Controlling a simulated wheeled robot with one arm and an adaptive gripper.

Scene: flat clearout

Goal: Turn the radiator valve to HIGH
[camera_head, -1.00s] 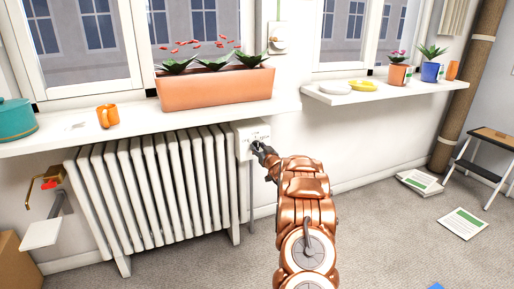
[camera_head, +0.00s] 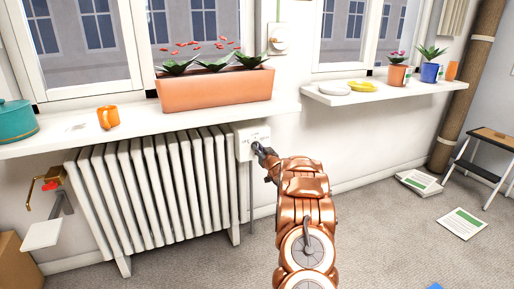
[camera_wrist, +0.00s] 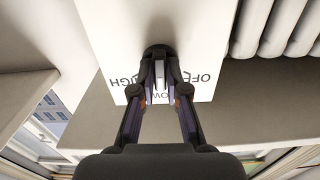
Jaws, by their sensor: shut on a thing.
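The radiator valve is a white box (camera_head: 246,139) at the right end of the white radiator (camera_head: 150,190), under the sill. The wrist view shows its white face (camera_wrist: 120,40), with OFF to the right, LOW below and HIGH to the left, all upside down. My gripper (camera_wrist: 161,82) is shut on the valve's knob (camera_wrist: 159,70), in front of that face. The fingers cover part of the LOW label and much of the knob. A pale bar between them points toward LOW. In the head view my gripper (camera_head: 262,151) hides the knob.
A terracotta planter (camera_head: 215,88) and an orange mug (camera_head: 108,117) stand on the sill above the radiator. A right-hand shelf (camera_head: 345,97) holds dishes and pots. A folding tray (camera_head: 42,234) is at the left. The carpet right of my arm is mostly clear.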

